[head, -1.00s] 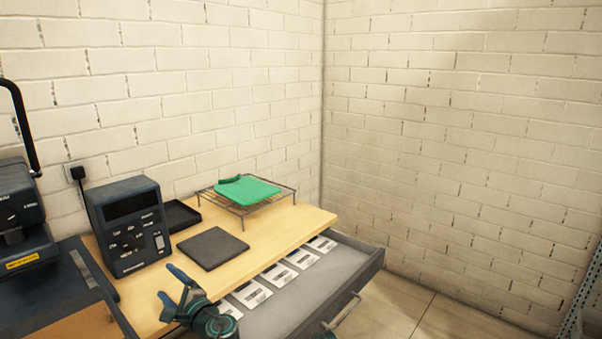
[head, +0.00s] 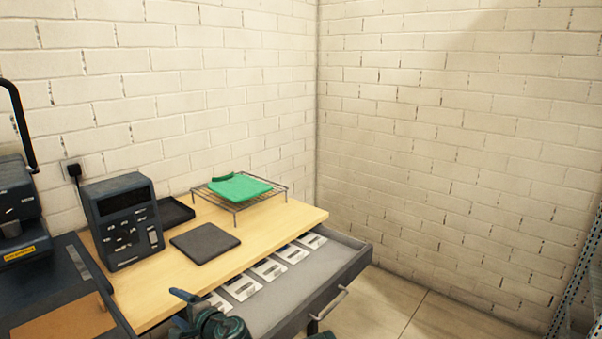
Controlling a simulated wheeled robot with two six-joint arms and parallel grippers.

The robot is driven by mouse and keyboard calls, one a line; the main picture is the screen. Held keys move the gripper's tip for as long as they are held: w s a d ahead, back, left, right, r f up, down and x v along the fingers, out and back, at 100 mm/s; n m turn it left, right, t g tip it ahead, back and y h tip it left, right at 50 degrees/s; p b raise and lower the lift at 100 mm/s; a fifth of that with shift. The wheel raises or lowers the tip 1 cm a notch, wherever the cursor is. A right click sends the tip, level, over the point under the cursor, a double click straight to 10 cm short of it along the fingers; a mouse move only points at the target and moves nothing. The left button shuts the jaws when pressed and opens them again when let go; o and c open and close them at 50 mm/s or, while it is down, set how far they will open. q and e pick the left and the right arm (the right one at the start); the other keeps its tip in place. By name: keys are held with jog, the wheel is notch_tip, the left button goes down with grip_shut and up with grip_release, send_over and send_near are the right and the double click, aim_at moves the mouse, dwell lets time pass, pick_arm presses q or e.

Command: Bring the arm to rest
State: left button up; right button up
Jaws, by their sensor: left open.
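My left gripper (head: 183,309) is at the bottom of the head view, low at the front edge of the wooden table (head: 150,296), beside the open drawer (head: 290,298). Its jaws are open and nothing shows between them. The lower part of the arm is cut off by the picture's bottom edge. My right gripper is not in view.
A folded green garment (head: 240,187) lies on a wire rack (head: 236,208) at the table's back. A dark control box (head: 124,222), a dark flat pad (head: 205,243) and a black tray (head: 174,212) stand nearby. Several white cards (head: 268,270) lie in the drawer.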

pick_arm(q)
jog(key=s+d+f+n+g+h, duration=0.3)
jog(key=s+d+f+g+h, duration=0.2)
jog(key=s+d+f, duration=0.5)
jog(key=s+d+f+n+g+h, duration=0.4)
jog(key=s+d+f+h, duration=0.2)
jog(key=d, duration=0.8)
notch_tip(320, 180, up, 17)
jog(key=p, duration=1.7)
jog(key=shift+r+p, duration=0.15)
jog(key=shift+p, duration=0.2)
